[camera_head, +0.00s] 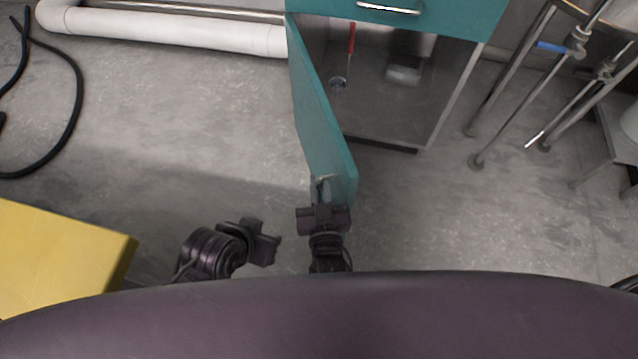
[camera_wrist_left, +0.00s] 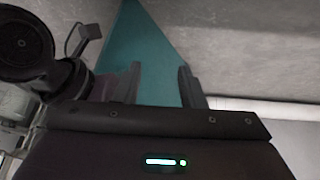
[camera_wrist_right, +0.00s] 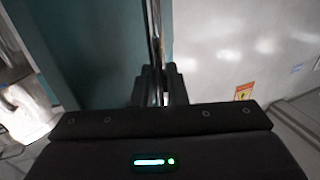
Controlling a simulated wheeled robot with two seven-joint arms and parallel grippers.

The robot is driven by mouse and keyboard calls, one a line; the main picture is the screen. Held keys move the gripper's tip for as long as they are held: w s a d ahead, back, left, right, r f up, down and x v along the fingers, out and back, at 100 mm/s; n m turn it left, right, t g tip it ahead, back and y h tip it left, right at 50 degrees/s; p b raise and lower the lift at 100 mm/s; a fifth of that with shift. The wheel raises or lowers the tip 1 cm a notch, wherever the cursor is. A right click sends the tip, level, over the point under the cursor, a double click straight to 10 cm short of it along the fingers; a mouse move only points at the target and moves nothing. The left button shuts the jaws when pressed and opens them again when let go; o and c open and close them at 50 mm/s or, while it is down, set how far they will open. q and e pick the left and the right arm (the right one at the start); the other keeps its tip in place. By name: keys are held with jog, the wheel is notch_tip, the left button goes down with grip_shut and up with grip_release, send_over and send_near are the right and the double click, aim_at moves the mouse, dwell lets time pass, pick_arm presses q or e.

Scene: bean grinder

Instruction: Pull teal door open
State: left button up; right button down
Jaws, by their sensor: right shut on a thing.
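The teal door (camera_head: 318,120) of the cabinet stands swung wide open, its free edge toward me. The open cabinet (camera_head: 395,85) shows its inside to the right of the door. My right gripper (camera_head: 322,190) is at the door's near end, shut on the metal door handle, which runs up between its fingers in the right wrist view (camera_wrist_right: 156,50). My left gripper (camera_head: 268,243) is left of the right one, apart from the door. In the left wrist view its fingers (camera_wrist_left: 160,85) are spread and empty, with teal door behind them.
A teal drawer front with a handle (camera_head: 390,8) is above. A yellow block (camera_head: 60,258) is at left, metal stands (camera_head: 510,80) at right. A white pipe (camera_head: 160,30) runs behind.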

jog(key=c, duration=1.5)
grip_release()
jog(key=shift+c, duration=0.2)
